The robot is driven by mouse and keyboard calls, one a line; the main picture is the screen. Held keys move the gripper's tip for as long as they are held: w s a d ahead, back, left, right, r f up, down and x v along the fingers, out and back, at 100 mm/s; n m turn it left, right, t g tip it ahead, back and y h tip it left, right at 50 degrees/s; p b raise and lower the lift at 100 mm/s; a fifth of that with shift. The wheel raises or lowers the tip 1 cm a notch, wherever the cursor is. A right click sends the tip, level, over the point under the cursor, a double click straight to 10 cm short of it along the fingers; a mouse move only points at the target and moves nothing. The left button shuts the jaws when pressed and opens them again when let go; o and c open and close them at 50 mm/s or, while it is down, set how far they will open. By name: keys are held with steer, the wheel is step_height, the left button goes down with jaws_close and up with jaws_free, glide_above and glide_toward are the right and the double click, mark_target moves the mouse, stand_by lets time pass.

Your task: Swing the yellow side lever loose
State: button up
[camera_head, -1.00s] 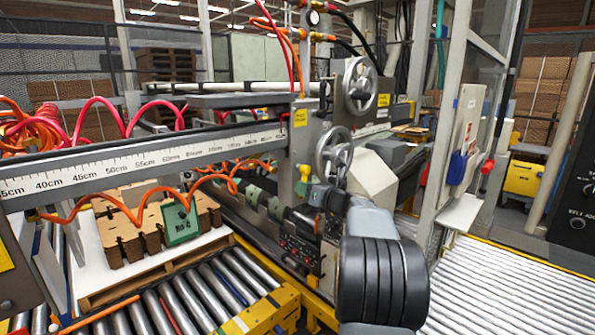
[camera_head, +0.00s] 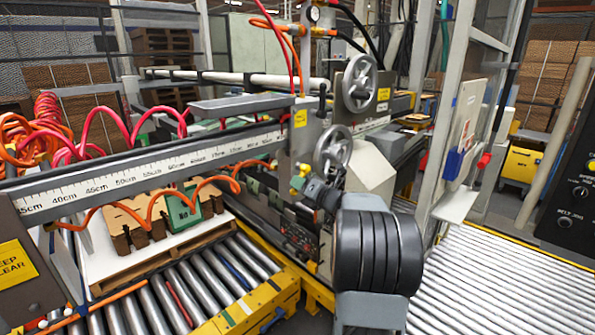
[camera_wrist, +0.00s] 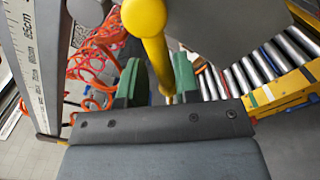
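The yellow side lever (camera_wrist: 146,20) fills the top middle of the wrist view, with a rounded knob and a stem running down between my fingers. Whether either finger touches the stem I cannot tell. In the head view my dark wrist reaches the machine beside the knob, and the fingertips are hard to make out there.
Two handwheels (camera_head: 360,84) sit just above my wrist. A ruler beam (camera_head: 150,165) with orange and red hoses crosses the left. A roller conveyor (camera_head: 190,285) with a pallet lies below it. Another roller conveyor (camera_head: 500,285) lies at right, beside a post with a panel.

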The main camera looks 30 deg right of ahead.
steer(key=s+r+m+p, duration=0.3)
steer(key=s+m+p, duration=0.4)
steer(key=s+p, duration=0.2)
steer(key=shift+p, duration=1.25)
stand_by(1.1)
steer(key=shift+s, duration=0.1)
stand_by(0.5)
